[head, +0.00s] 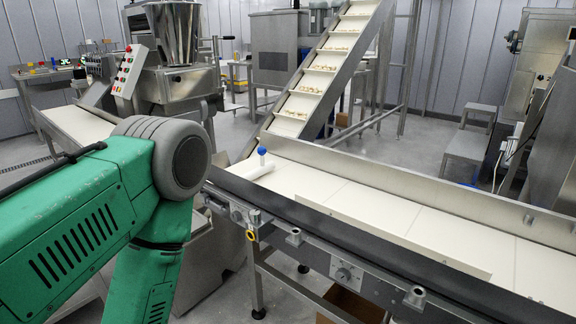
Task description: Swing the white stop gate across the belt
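The white belt (350,198) runs from there to the lower right and is bare. My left arm is in the left foreground, its elbow bent and its forearm running down out of the picture. The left gripper is not visible. My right arm and gripper are not in view.
A long low white strip (400,236) lies along the belt's near side. A raised metal wall (420,183) borders the far side. An inclined conveyor (318,75) carrying small pasta pieces comes down to the belt's left end. Small fittings (295,236) project from the near rail.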

